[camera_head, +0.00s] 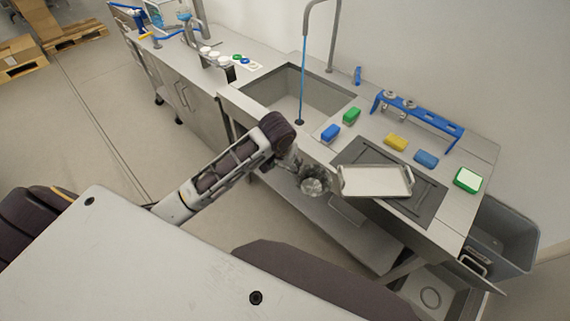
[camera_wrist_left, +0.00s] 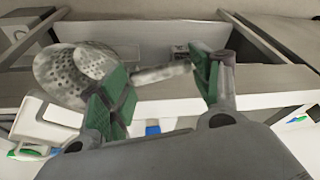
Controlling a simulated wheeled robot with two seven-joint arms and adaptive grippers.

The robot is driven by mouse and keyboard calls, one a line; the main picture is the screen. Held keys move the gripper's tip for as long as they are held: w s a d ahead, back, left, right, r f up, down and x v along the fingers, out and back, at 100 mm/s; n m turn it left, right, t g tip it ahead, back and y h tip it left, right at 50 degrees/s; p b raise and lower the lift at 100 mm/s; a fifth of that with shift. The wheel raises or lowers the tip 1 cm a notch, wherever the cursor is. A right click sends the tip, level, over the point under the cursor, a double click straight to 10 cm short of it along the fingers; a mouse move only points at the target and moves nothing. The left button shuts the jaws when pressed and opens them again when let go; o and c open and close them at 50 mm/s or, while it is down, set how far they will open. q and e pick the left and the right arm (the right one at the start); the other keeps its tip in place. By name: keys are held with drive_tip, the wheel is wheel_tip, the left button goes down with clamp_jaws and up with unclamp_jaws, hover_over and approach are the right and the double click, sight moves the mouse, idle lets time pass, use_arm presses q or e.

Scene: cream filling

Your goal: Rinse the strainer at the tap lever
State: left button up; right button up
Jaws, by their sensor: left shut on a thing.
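My left gripper (camera_head: 295,165) is shut on the strainer (camera_head: 314,186), held in front of the counter's front edge, right of the sink. In the left wrist view, the strainer's perforated metal bowl (camera_wrist_left: 62,75) is at the left, and its handle (camera_wrist_left: 160,73) runs between the green-padded fingers (camera_wrist_left: 165,85). The tall grey tap (camera_head: 334,40) arches over the sink (camera_head: 315,88). A thin blue stream (camera_head: 302,85) hangs from its spout into the basin. A small blue upright piece (camera_head: 357,75) behind the sink may be the tap lever. My right gripper is not in view.
A pale tray (camera_head: 376,181) lies on the dark drain board (camera_head: 428,200) close right of the strainer. Blue (camera_head: 330,132), green (camera_head: 351,116) and yellow (camera_head: 395,142) sponges and a blue rack (camera_head: 420,118) stand behind. A grey bin (camera_head: 505,235) is at right.

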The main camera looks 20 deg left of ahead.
use_arm(q)
drive_tip(key=shift+w+r+t, duration=0.25)
drive_tip(key=shift+r+t, duration=0.05)
drive_tip(key=shift+r, duration=0.4)
drive_tip(key=w+a+r+m+t+y+p, duration=0.2)
drive_tip(key=w+r+t, duration=0.4)
drive_tip(key=r, duration=0.6)
drive_tip(key=w+y+p, duration=0.1)
drive_tip(key=w+y, duration=0.1)
drive_tip(key=shift+w+a+y, duration=0.2)
drive_tip(key=shift+a+y, duration=0.2)
drive_tip(key=shift+t, duration=0.3)
